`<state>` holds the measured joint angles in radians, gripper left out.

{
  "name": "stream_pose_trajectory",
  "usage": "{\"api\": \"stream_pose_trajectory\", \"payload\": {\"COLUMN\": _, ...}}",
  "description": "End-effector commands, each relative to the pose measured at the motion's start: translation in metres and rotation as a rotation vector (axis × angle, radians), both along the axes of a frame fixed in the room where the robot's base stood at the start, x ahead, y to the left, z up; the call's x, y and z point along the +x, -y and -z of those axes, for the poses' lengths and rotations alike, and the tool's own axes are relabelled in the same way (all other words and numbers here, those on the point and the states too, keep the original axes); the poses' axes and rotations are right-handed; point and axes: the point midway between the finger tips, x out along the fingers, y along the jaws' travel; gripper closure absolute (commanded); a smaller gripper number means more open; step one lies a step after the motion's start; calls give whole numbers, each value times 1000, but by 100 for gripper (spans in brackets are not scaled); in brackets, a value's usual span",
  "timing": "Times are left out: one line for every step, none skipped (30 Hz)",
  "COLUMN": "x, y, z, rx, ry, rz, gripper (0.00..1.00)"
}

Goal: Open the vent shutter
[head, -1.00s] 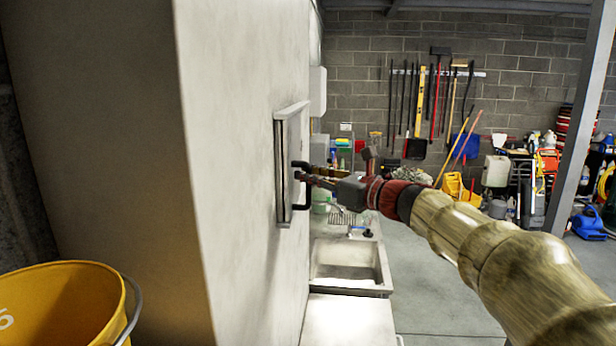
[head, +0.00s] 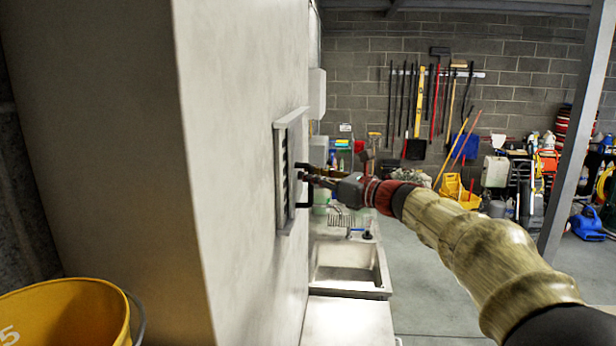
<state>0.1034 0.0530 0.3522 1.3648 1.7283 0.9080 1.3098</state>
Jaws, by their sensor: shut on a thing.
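The vent shutter (head: 292,165) sits in a pale frame on the side of the white wall, seen at a steep angle. Dark horizontal slats show in the near part of its frame. A black bar handle (head: 304,205) stands out from the shutter. My gripper (head: 306,174) is shut on the handle, with my arm reaching in from the right. The fingers hide the middle of the handle, and the steep angle hides much of the shutter's face.
A yellow bucket (head: 66,312) stands at the lower left. A metal sink (head: 348,268) lies beyond the wall, below my arm. A grey post (head: 578,130) rises at the right. Grey floor (head: 440,322) is clear below my arm.

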Motion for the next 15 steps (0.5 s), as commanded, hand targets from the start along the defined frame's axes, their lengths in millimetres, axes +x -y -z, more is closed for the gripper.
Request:
{"api": "stream_pose_trajectory", "payload": {"x": 11, "y": 2, "z": -3, "rx": 0, "ry": -1, "rz": 1, "gripper": 100}}
{"api": "stream_pose_trajectory", "payload": {"x": 16, "y": 3, "z": -3, "rx": 0, "ry": -1, "rz": 1, "gripper": 100}}
{"api": "stream_pose_trajectory", "payload": {"x": 24, "y": 5, "z": -3, "rx": 1, "ry": -1, "rz": 0, "gripper": 100}}
{"api": "stream_pose_trajectory", "payload": {"x": 29, "y": 6, "z": -3, "rx": 1, "ry": -2, "rz": 0, "gripper": 100}}
{"api": "stream_pose_trajectory", "payload": {"x": 35, "y": 7, "z": -3, "rx": 1, "ry": -1, "rz": 0, "gripper": 100}}
{"api": "stream_pose_trajectory", "payload": {"x": 42, "y": 8, "z": -3, "rx": 1, "ry": -1, "rz": 0, "gripper": 100}}
{"api": "stream_pose_trajectory", "payload": {"x": 47, "y": 9, "z": -3, "rx": 1, "ry": -1, "rz": 0, "gripper": 100}}
{"api": "stream_pose_trajectory", "payload": {"x": 52, "y": 10, "z": -4, "rx": 1, "ry": -1, "rz": 0, "gripper": 100}}
{"api": "stream_pose_trajectory", "payload": {"x": 59, "y": 12, "z": -3, "rx": 1, "ry": -1, "rz": 0, "gripper": 100}}
{"api": "stream_pose_trajectory", "payload": {"x": 64, "y": 12, "z": -4, "rx": 2, "ry": -1, "rz": 0, "gripper": 100}}
{"api": "stream_pose_trajectory", "payload": {"x": 69, "y": 13, "z": -4, "rx": 1, "ry": -1, "rz": 0, "gripper": 100}}
{"api": "stream_pose_trajectory", "payload": {"x": 74, "y": 14, "z": -4, "rx": 1, "ry": 0, "rz": 0, "gripper": 100}}
{"api": "stream_pose_trajectory", "payload": {"x": 79, "y": 15, "z": -4, "rx": 1, "ry": 0, "rz": 0, "gripper": 100}}
{"api": "stream_pose_trajectory", "payload": {"x": 82, "y": 16, "z": -4, "rx": 1, "ry": 0, "rz": 0, "gripper": 100}}
{"api": "stream_pose_trajectory", "payload": {"x": 86, "y": 17, "z": -3, "rx": 2, "ry": 1, "rz": 0, "gripper": 100}}
